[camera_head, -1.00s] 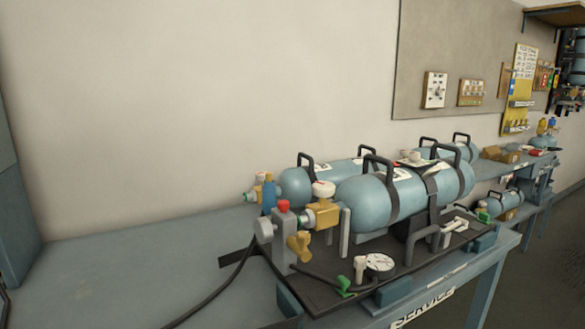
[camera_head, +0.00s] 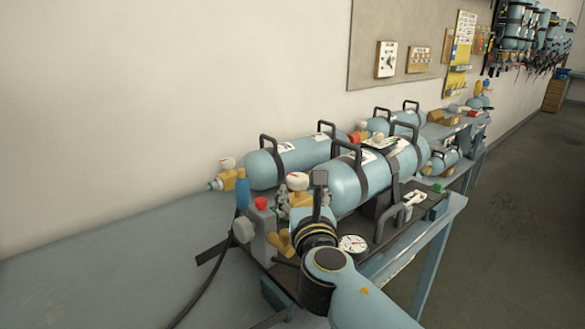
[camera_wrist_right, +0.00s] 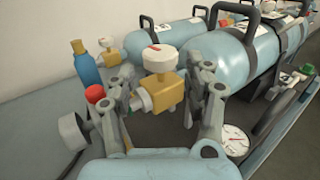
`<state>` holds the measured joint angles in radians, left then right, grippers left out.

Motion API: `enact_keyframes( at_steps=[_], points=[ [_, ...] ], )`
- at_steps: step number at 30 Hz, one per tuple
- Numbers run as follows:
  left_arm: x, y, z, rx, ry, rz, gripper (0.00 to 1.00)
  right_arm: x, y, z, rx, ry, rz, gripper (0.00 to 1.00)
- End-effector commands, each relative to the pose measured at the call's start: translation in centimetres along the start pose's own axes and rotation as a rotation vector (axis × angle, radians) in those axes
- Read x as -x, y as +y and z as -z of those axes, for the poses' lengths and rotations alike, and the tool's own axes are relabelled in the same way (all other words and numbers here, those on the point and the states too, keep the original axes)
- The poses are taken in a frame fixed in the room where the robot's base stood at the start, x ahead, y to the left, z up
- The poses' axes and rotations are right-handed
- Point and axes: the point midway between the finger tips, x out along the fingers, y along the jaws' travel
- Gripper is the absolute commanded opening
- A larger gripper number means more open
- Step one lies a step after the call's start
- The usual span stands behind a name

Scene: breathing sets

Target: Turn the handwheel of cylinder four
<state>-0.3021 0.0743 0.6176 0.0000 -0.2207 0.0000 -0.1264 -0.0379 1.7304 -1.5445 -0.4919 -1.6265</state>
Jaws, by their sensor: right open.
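The near blue cylinder (camera_head: 345,187) lies on its side on the dark bench stand. At its left end, a white handwheel (camera_head: 297,181) with a red mark tops a brass valve. In the right wrist view the handwheel (camera_wrist_right: 160,58) and brass valve body (camera_wrist_right: 170,92) show clearly. My right gripper (camera_head: 298,205) is at this valve, partly hidden by its own wrist. In the right wrist view the right gripper (camera_wrist_right: 164,85) is open, with one finger on each side of the valve; contact cannot be told. No readable number identifies cylinder four. My left gripper is out of view.
A second cylinder (camera_head: 290,158) with its own valve lies behind. A grey block with a red knob (camera_head: 261,203), a blue bottle-like part (camera_head: 242,190) and a black hose (camera_head: 205,285) are close on the left. A gauge (camera_head: 352,243) sits at front. The bench is clear at left.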

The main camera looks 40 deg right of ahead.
Motion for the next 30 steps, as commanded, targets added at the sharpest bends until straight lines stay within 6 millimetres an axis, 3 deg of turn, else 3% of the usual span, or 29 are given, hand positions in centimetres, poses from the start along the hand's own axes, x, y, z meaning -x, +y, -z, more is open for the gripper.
enact_keyframes(
  at_steps=[18,30],
  points=[
    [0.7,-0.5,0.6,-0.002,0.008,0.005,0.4,-9.9,0.2,-0.1,0.017,-0.004,-0.004,0.53],
    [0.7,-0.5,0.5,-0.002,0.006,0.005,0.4,-10.7,0.1,-0.1,0.016,-0.003,-0.004,0.53]
  ],
)
